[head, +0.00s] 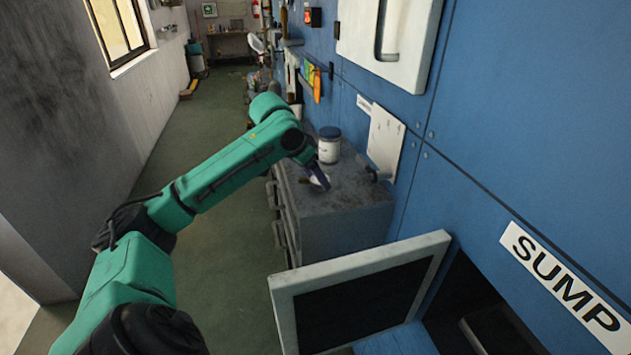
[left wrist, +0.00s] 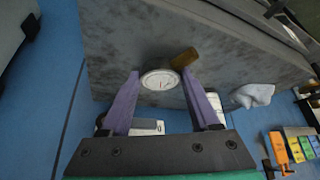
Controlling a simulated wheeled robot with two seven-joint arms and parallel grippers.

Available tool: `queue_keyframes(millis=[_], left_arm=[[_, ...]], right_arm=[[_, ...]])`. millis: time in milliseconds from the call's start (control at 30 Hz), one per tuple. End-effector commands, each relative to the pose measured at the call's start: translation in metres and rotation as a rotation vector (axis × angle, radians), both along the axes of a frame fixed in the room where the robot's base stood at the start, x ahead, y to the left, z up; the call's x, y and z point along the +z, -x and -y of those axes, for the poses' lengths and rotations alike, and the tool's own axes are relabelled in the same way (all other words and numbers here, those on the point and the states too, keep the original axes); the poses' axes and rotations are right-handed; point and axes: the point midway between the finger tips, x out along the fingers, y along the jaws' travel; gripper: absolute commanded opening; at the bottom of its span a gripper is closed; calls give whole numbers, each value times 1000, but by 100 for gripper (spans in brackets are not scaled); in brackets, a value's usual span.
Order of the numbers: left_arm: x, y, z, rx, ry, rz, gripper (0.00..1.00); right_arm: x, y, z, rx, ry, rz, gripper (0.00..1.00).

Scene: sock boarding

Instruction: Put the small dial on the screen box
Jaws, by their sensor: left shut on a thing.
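My left gripper (head: 318,174) is low over the top of the grey bench at the wall. In the left wrist view its two purple fingers (left wrist: 160,76) are closed on the small dial (left wrist: 160,79), a round white face with a pale rim and a red needle. In the head view the dial is a small pale patch (head: 319,181) by the fingertips. A brown piece (left wrist: 185,58) shows right beside the dial. A white box with a grey window (left wrist: 147,127) shows beyond the fingers; I cannot tell whether it is the screen box. My right gripper is not in view.
A white jar with a dark lid (head: 329,146) stands on the bench (head: 350,205), close to the gripper. A white panel (head: 386,138) is on the blue wall. An open framed door (head: 360,295) juts out nearby. The green floor (head: 215,215) left of the bench is clear.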

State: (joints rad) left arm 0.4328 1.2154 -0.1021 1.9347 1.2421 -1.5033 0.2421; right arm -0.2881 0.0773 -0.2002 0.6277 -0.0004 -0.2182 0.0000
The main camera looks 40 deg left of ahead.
Motion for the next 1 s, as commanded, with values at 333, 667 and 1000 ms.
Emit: queue_keyframes(millis=[333, 667, 1000], left_arm=[[-6, 0, 0, 0, -1, 2, 66], [-5, 0, 0, 0, -1, 2, 93], [41, 25, -5, 4, -4, 7, 93]], right_arm=[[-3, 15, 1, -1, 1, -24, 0], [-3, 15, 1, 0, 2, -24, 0], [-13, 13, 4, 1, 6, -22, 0]])
